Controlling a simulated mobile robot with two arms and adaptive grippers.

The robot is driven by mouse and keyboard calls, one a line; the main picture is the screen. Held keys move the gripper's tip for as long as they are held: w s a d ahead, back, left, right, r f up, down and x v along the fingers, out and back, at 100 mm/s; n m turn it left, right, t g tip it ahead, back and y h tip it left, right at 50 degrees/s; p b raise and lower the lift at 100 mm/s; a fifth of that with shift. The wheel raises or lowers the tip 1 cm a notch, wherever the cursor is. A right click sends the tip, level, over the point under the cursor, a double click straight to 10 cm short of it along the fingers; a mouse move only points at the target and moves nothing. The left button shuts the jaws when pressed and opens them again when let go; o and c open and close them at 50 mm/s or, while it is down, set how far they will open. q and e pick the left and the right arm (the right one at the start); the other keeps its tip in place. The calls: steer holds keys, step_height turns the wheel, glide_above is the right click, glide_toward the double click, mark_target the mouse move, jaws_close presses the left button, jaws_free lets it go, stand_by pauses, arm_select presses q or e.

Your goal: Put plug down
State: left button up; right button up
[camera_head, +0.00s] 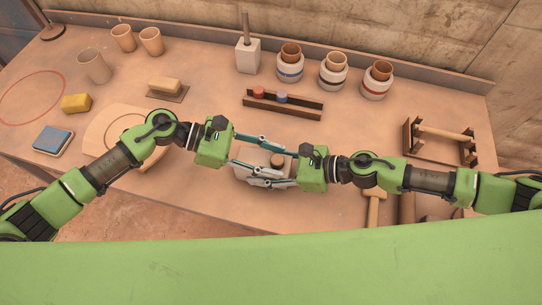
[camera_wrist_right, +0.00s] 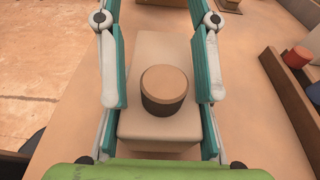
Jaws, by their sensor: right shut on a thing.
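A pale rectangular block (camera_wrist_right: 158,56) lies between my two facing grippers near the table's front. A short brown cylinder with a tan top (camera_wrist_right: 163,85), which looks like the plug, stands upright on it; its top also shows in the head view (camera_head: 278,161). My right gripper (camera_head: 272,178) is shut on the block's sides, with the cylinder between but apart from its fingers. My left gripper (camera_head: 276,158) reaches in from the opposite side, its fingers apart and flanking the block. I cannot tell whether the block touches the table.
A dark narrow rack (camera_head: 305,109) with red and blue plugs stands behind the grippers. A wooden frame (camera_head: 440,135) is at the right, and a mallet (camera_head: 375,194) lies near the front. Cups and jars line the back.

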arm_select(q)
steer(key=shift+a+r, duration=0.1)
steer(key=shift+r, duration=0.05)
steer(key=v, duration=1.2)
arm_select(e)
steer(key=o, duration=1.6)
steer(key=shift+o, duration=0.2)
